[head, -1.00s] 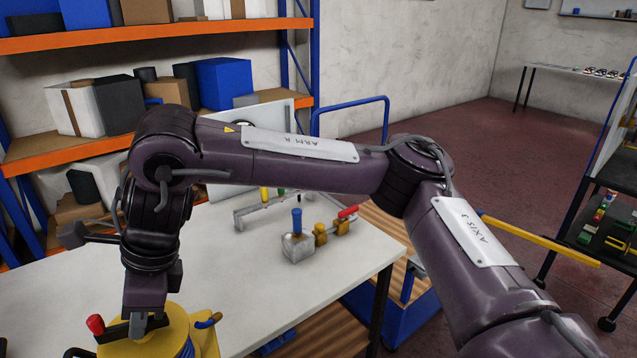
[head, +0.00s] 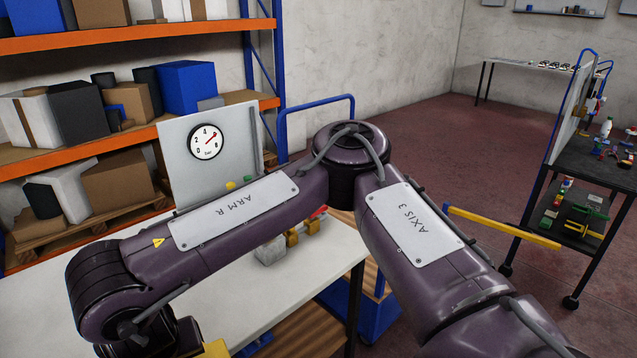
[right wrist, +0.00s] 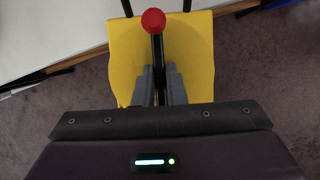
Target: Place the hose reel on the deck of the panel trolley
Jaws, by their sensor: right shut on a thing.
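The hose reel is yellow with a red knob on a black bar. In the right wrist view my right gripper (right wrist: 156,88) is shut on this hose reel (right wrist: 192,62). Dark floor shows around it, with the white table edge beyond. In the head view only a bit of the yellow reel (head: 214,349) shows at the bottom edge, and the right gripper is out of frame. A blue trolley (head: 378,318) with a wooden deck and a blue hoop rail (head: 316,100) stands beyond the white table, partly hidden by my right arm. My left gripper is not in view.
The white table (head: 250,310) carries a grey panel with a pressure gauge (head: 206,142) and a block with brass fittings (head: 272,250). A loaded orange rack (head: 130,130) stands behind.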

